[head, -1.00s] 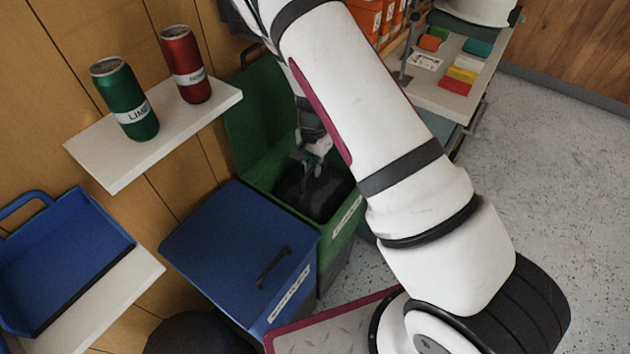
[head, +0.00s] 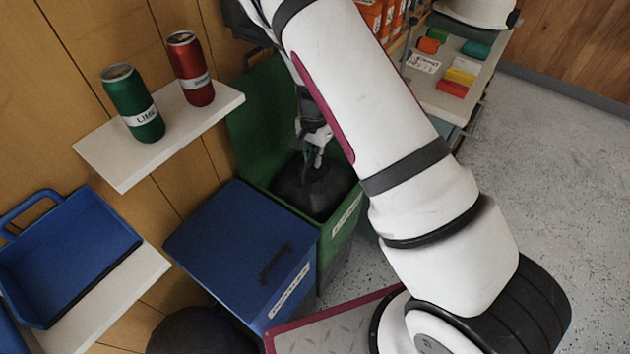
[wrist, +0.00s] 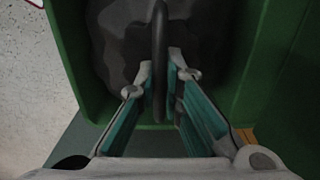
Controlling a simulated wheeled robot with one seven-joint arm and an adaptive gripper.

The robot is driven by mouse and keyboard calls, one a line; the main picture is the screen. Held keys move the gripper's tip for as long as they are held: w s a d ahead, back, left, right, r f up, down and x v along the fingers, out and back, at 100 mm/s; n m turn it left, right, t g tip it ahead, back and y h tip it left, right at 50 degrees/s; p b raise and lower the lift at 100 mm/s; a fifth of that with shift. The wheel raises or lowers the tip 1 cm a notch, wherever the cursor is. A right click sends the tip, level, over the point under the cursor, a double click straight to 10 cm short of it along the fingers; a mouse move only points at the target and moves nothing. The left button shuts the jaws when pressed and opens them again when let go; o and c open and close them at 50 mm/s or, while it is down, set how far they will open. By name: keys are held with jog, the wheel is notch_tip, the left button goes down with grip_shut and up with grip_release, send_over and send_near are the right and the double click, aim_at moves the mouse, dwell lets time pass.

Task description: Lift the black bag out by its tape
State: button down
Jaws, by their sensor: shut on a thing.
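The black bag (head: 314,186) sits inside the open green bin (head: 343,215), below the rim as far as the head view shows. In the wrist view the bag (wrist: 110,45) is a dark crumpled mass between green bin walls (wrist: 245,70). Its tape (wrist: 159,60) is a dark upright loop seen edge-on. My gripper (wrist: 161,83) is shut on the tape, one finger on each side. In the head view my gripper (head: 316,155) is over the bag, partly hidden by my arm.
A closed blue bin (head: 235,240) stands left of the green bin. A wall shelf (head: 180,125) holds a green can (head: 134,103) and a red can (head: 191,68). A blue dustpan-like tray (head: 70,255) lies on a lower shelf. A rack (head: 445,100) with small coloured blocks stands behind my arm.

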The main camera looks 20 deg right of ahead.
jog(key=shift+r+p, duration=1.45)
jog(key=shift+r, duration=2.2)
notch_tip(320, 180, up, 9)
jog(key=p, duration=0.3)
notch_tip(320, 180, up, 9)
jog(key=p, duration=0.2)
